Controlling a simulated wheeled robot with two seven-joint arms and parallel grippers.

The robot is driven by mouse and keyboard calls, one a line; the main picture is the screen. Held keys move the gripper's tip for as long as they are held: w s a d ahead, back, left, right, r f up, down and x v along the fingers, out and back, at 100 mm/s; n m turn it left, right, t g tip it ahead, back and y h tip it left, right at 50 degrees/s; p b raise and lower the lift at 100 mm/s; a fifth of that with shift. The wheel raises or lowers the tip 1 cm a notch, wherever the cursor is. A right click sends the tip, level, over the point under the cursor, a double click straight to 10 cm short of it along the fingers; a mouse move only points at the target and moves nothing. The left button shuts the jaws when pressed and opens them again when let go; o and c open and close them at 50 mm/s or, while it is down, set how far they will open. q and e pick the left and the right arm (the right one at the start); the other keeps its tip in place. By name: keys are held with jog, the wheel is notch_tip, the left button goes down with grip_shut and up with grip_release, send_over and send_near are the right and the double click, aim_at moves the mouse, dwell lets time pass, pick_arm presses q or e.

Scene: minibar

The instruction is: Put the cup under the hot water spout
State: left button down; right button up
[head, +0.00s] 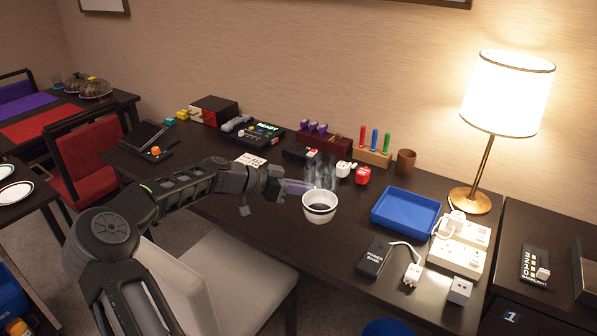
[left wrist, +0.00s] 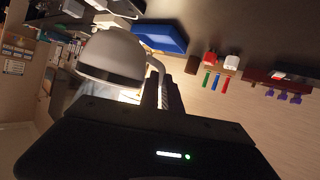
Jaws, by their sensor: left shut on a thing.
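The white cup (head: 320,214) with a dark rim line and dark contents is in the middle of the head view, upright, with steam over it. My left gripper (head: 299,187) is shut on the cup's left side and seems to hold it above the desk. In the left wrist view the cup (left wrist: 112,58) shows upside down, large and close, beside the gripper's dark body. I cannot make out a hot water spout in either view. My right gripper is not in view.
A blue tray (head: 406,212), a brown cup (head: 405,162) and a lamp (head: 507,95) stand right of the cup. A power bank (head: 373,259) and a white socket block (head: 457,258) lie at the front right. A chair (head: 240,276) stands before the desk.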

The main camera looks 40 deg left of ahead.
pick_arm(q)
jog(key=s+d+f, duration=0.1)
jog(key=d+f, duration=0.2)
jog(key=d, duration=0.1)
jog(key=s+d+f+m+g+h, duration=0.1)
jog(key=s+d+f, duration=0.1)
jog(key=d+f, duration=0.2)
jog(key=s+d+f+m+h, duration=0.1)
jog(key=d+f, duration=0.3)
jog(key=d, duration=0.1)
jog(key=shift+s+f+g, duration=0.15)
jog(key=shift+f+g, duration=0.05)
jog(key=shift+g, duration=0.2)
jog(key=shift+m+g+h, duration=0.3)
jog(key=shift+m+h, duration=0.2)
jog(key=s+d+f, duration=0.1)
jog(key=d, duration=0.1)
jog(key=s+d+f, duration=0.1)
jog(key=d, duration=0.1)
jog(key=s+d+f, duration=0.1)
jog(key=d, duration=0.2)
jog(key=shift+s, duration=0.15)
jog(key=s+d+f+m, duration=0.1)
jog(key=s+d, duration=0.4)
jog(key=d, duration=0.3)
jog(key=shift+f+g+h+b, duration=0.25)
jog(key=shift+g+h+b, duration=0.15)
